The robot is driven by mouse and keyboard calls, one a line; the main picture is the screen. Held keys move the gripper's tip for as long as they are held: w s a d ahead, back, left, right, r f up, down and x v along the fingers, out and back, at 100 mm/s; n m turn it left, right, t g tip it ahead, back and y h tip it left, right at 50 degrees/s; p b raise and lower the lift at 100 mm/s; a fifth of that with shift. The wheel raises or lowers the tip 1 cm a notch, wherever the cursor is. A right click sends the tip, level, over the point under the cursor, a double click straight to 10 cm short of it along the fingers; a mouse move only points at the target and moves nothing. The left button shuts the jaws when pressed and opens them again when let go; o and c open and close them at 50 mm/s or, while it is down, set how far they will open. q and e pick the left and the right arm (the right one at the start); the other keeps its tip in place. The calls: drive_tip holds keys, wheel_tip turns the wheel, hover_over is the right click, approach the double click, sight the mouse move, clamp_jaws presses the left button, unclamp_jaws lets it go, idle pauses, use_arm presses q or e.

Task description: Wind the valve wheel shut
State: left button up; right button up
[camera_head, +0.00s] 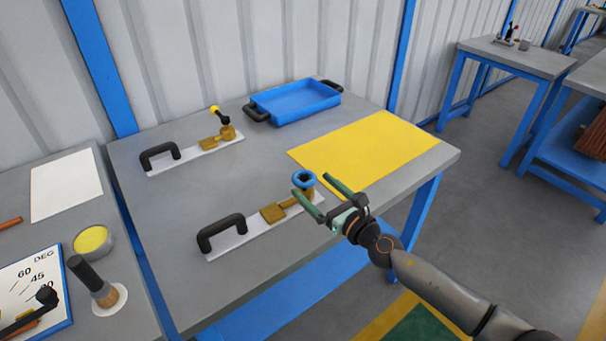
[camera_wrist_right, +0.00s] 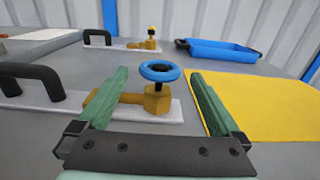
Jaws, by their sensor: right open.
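The blue valve wheel (camera_head: 304,179) sits on top of a brass valve (camera_head: 274,212), which is mounted on a white plate (camera_head: 232,238) with a black handle (camera_head: 220,232). My right gripper (camera_head: 322,196) is open at the right end of this plate, with its green fingers pointing toward the wheel. In the right wrist view the wheel (camera_wrist_right: 161,71) shows beyond and between the two spread fingers, and I see no contact. The wheel and the brass body (camera_wrist_right: 156,99) are unobstructed there. My left gripper is not in view.
A second plate with a brass valve and a yellow-tipped lever (camera_head: 216,110) lies farther back. A blue tray (camera_head: 295,103) with black handles stands at the back, and a yellow mat (camera_head: 368,152) lies to the right. The grey table (camera_head: 180,205) is bare between the two plates.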

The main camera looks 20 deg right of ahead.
sight(303, 175)
drive_tip(key=x, duration=0.5)
drive_tip(key=shift+b, duration=0.3)
drive_tip(key=shift+w+a, duration=0.1)
drive_tip(key=shift+w, duration=0.15)
